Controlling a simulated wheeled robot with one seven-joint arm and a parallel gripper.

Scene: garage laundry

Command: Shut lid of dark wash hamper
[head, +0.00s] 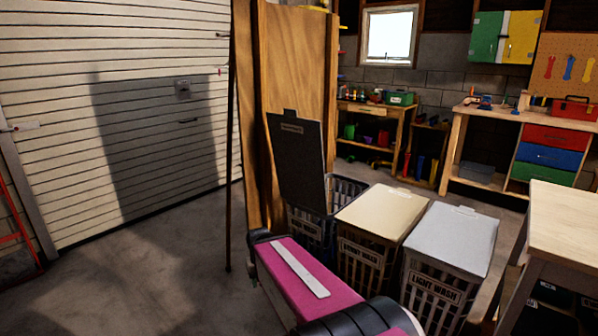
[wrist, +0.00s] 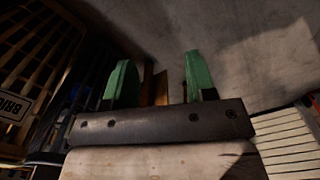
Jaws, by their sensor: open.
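The dark wash hamper (head: 309,228) is a dark slatted basket, leftmost of three hampers in the head view. Its black lid (head: 297,165) stands open, nearly upright, with a small tab on top and a label near its upper edge. My arm hides part of the basket's lower front. My gripper (wrist: 160,82) shows in the wrist view with two green fingers apart and nothing held between them. It is hidden in the head view. In the wrist view, a slatted hamper with a partly visible label (wrist: 10,107) is at the left, beside the gripper.
The middle hamper's cream lid (head: 381,213) and the light wash hamper's white lid (head: 452,236) are shut. A wooden panel (head: 290,70) stands behind the black lid. A wooden table (head: 565,220) is at the right. Concrete floor (head: 130,270) is clear at the left.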

